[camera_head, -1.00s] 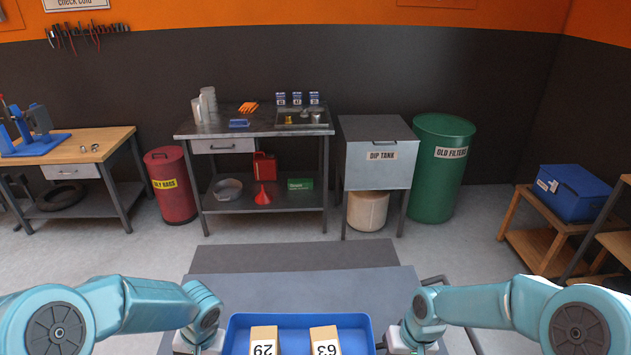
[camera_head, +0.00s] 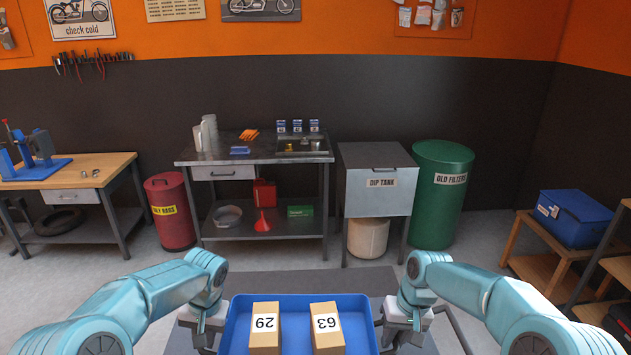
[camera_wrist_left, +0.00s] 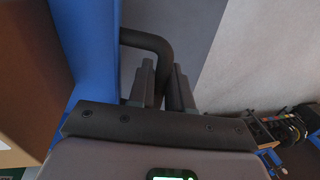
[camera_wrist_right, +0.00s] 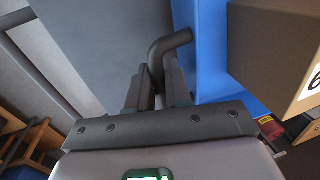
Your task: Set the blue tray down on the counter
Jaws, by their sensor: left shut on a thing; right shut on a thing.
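The blue tray (camera_head: 299,299) is in front of me at the bottom of the head view, carrying two tan boxes marked 29 (camera_head: 265,332) and 63 (camera_head: 327,330). My left gripper (camera_head: 208,335) is at its left side, shut on a dark bar handle (camera_wrist_left: 150,40). My right gripper (camera_head: 396,332) is at its right side, shut on the other dark handle (camera_wrist_right: 168,43). The tray looks about level; its near edge is cut off. A metal-topped counter (camera_head: 215,157) with a drawer stands apart, against the back wall.
The counter top holds pale cylinders (camera_head: 205,132), a small blue item (camera_head: 239,150), orange pieces (camera_head: 249,134) and a dark tray (camera_head: 302,146) with small parts. A dip tank (camera_head: 377,180) and green bin (camera_head: 440,195) stand right, a red bin (camera_head: 170,212) left.

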